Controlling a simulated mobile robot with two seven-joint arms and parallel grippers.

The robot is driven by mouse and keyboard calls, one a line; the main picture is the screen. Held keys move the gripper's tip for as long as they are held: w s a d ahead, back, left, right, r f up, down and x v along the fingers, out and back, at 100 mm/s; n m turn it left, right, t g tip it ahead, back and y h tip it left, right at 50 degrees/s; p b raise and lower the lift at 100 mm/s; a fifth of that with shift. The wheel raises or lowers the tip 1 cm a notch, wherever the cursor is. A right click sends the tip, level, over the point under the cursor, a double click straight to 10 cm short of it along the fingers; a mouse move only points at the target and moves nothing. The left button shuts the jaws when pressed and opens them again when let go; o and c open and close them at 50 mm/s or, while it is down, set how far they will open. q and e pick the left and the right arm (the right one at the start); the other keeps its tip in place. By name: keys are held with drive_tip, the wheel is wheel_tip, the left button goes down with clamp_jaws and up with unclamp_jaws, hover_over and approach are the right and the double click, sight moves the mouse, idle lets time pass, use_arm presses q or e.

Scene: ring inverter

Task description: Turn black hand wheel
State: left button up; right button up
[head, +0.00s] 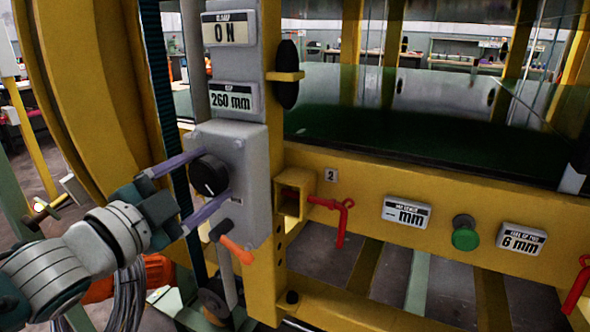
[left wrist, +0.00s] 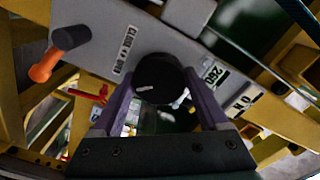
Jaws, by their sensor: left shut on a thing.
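A round black knob (head: 209,175) with a white pointer mark sits on the front of a grey control box (head: 255,185). It also shows in the left wrist view (left wrist: 158,78). My left gripper (head: 208,182) comes in from the left, with its purple fingers above and below the knob, shut on it. In the left wrist view the fingers (left wrist: 160,92) lie on both sides of the knob. A black disc like a hand wheel (head: 287,75) stands nearly edge-on on the yellow post, higher and to the right, apart from the gripper. My right gripper is not in view.
An orange-tipped lever (head: 236,250) hangs just below the box, close to the lower finger. A red handle (head: 335,215), a green button (head: 465,235) and display plates are on the yellow beam to the right. A large yellow ring (head: 95,90) rises behind my left arm.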

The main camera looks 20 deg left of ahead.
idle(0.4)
use_arm(q)
drive_tip(key=o, duration=1.3)
drive_tip(key=shift+c, duration=0.2)
drive_tip(key=s, duration=1)
drive_tip(key=shift+a+p, duration=0.35)
